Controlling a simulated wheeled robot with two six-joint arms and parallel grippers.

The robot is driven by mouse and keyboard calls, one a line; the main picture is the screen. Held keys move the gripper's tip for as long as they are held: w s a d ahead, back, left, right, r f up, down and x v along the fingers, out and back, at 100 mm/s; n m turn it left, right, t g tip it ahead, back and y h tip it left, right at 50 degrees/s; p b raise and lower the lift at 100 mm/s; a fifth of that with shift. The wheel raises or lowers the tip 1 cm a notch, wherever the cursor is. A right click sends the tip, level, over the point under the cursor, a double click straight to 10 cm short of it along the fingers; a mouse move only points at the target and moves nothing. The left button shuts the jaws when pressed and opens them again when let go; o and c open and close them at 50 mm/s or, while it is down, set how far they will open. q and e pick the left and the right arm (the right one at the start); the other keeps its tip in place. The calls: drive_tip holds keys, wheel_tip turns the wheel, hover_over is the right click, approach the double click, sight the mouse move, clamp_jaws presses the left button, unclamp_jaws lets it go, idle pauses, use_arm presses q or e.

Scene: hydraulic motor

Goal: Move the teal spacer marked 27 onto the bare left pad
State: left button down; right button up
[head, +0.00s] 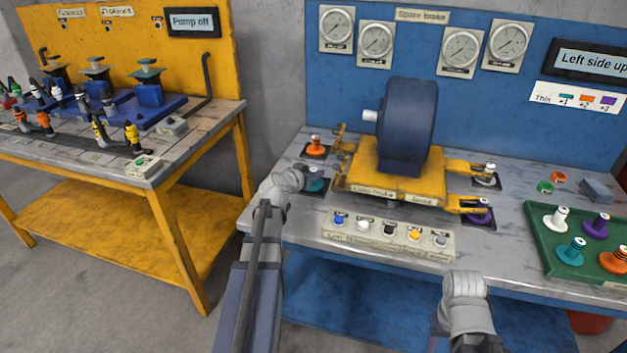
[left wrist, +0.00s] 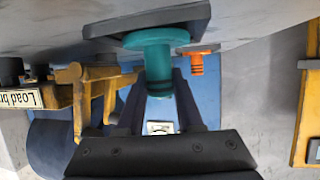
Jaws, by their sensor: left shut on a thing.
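A teal spacer (head: 316,184) stands upright at the dark front-left pad (head: 312,193), left of the yellow motor base. In the left wrist view, which is upside down, the teal spacer (left wrist: 157,62) has its wide flange at the dark pad (left wrist: 110,26), apparently touching. My left gripper (head: 304,179) is shut on its stem; the fingers (left wrist: 160,100) lie on either side of it.
An orange spacer (head: 316,147) stands on the back-left pad. The blue motor (head: 407,125) sits on the yellow base (head: 385,175) with yellow arms. White (head: 489,174) and purple (head: 480,212) spacers stand at right. A green tray (head: 540,262) holds several spacers, one teal.

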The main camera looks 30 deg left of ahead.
use_arm(q)
drive_tip(key=shift+f, duration=0.15)
drive_tip(key=c, duration=1)
unclamp_jaws()
drive_tip(key=shift+f, duration=0.1)
drive_tip(key=o, duration=0.4)
drive_tip(key=shift+o, duration=0.2)
drive_tip(key=shift+r+p, duration=0.3)
drive_tip(key=shift+r, duration=0.05)
drive_tip(key=p+v, duration=0.4)
drive_tip(key=v, duration=0.8)
drive_tip(key=shift+f, duration=0.1)
